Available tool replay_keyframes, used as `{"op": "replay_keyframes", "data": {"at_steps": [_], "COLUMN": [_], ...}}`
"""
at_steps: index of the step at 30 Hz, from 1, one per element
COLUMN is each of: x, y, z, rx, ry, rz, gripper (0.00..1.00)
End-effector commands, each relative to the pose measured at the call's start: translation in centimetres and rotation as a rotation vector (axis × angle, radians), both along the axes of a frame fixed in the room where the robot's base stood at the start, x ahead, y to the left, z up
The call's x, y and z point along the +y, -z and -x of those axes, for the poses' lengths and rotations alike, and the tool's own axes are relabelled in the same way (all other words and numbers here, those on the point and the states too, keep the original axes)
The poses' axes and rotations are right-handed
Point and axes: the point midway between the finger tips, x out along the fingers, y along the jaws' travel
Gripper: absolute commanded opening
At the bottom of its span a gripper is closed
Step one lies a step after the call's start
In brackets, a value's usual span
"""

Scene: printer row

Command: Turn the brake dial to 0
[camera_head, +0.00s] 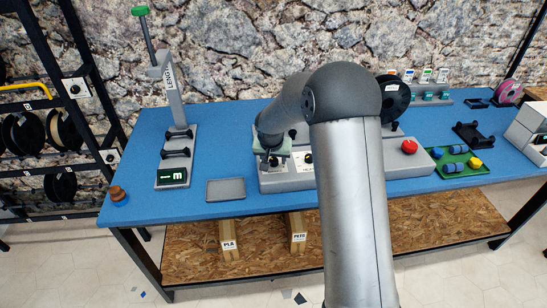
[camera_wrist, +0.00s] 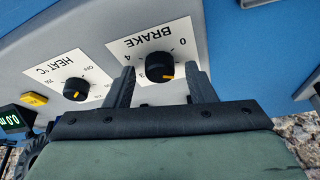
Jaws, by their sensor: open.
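The brake dial (camera_wrist: 159,68) is a black round knob with a yellow pointer mark, on a white plate labelled BRAKE. The plate appears upside down in the wrist view. The 0 is printed at the upper right of the knob, with 4 and 3 on its left. The yellow mark is on the knob's lower side, away from the 0. My gripper (camera_wrist: 160,84) is open, one finger on each side of the dial. Contact cannot be told. In the head view my gripper (camera_head: 271,156) is over the left part of the grey console (camera_head: 285,182).
The heat dial (camera_wrist: 76,89) is beside the brake plate, near a yellow button (camera_wrist: 34,102) and a lit display (camera_wrist: 13,119). A red button (camera_head: 409,146) is on the console's right. A grey tray (camera_head: 226,189) and green tray (camera_head: 440,158) lie on the blue table (camera_head: 225,130).

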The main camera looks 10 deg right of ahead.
Motion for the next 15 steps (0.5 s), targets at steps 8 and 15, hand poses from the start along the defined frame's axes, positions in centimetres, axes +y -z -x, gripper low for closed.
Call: {"op": "replay_keyframes", "data": {"at_steps": [8, 15], "x": [0.00, 0.00], "y": [0.03, 0.02], "z": [-0.04, -0.04], "rx": [-0.001, -0.001], "ry": [0.000, 0.000], "rz": [0.000, 0.000], "gripper": [0.42, 0.05]}}
